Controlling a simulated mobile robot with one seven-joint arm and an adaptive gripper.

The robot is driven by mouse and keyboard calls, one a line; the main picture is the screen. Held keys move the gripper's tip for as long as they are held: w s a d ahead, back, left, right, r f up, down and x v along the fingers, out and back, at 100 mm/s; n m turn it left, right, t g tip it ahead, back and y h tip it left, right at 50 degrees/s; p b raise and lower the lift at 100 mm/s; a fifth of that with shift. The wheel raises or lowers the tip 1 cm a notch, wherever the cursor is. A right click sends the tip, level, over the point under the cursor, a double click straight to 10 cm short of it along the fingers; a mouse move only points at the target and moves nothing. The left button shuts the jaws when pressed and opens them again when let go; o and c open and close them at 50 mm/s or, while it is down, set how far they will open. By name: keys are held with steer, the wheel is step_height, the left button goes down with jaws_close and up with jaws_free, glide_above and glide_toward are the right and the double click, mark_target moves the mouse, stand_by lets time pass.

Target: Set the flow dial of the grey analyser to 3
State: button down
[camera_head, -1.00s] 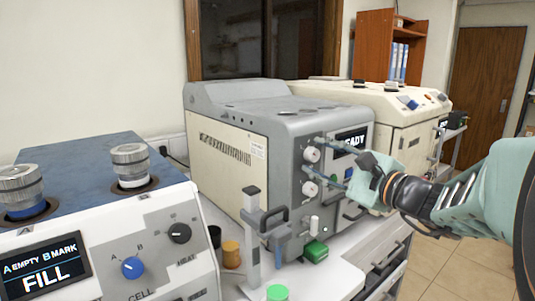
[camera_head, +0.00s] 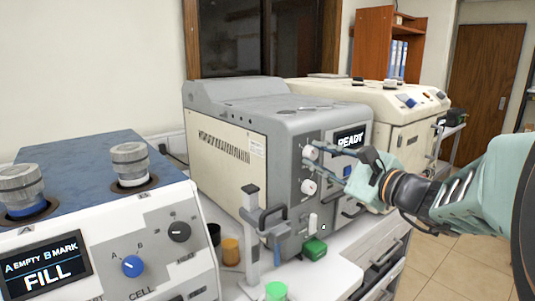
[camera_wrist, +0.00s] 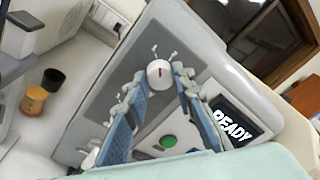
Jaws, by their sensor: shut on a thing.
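The grey analyser (camera_head: 285,125) stands on the bench in the middle of the head view, its screen reading READY. Its front has two white dials, an upper one (camera_head: 309,152) and a lower one (camera_head: 308,186). My gripper (camera_head: 317,152) reaches in from the right and is shut on the upper dial. In the wrist view the fingers of my gripper (camera_wrist: 160,80) lie on either side of that white dial (camera_wrist: 158,73), which has a short red mark on its face. The scale numbers cannot be read, and the lower dial is hidden in the wrist view.
A white and blue machine (camera_head: 100,220) showing FILL stands at the front left. A grey stand with a handle (camera_head: 251,235) and a green block (camera_head: 314,248) are below the analyser's front. A cream machine (camera_head: 385,105) stands behind right.

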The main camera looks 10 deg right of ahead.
steer(key=m+p, duration=0.1)
steer(key=m, duration=0.1)
steer(key=m+p, duration=0.2)
steer(key=m, duration=0.1)
steer(key=shift+r+g, duration=0.2)
steer(key=shift+g, duration=0.1)
steer(key=m+p, duration=0.3)
steer(key=m, duration=0.1)
steer(key=shift+r+p, duration=0.1)
steer(key=shift+p, duration=0.2)
steer(key=m+p, duration=0.5)
steer(key=shift+g+y, duration=0.3)
steer(key=shift+g, duration=0.1)
steer(key=m+p, duration=0.3)
steer(key=shift+d+y, duration=0.1)
steer(key=shift+y, duration=0.2)
steer(key=shift+f+m, duration=0.2)
steer(key=shift+m, duration=0.1)
steer(key=c, duration=1.6)
jaws_free()
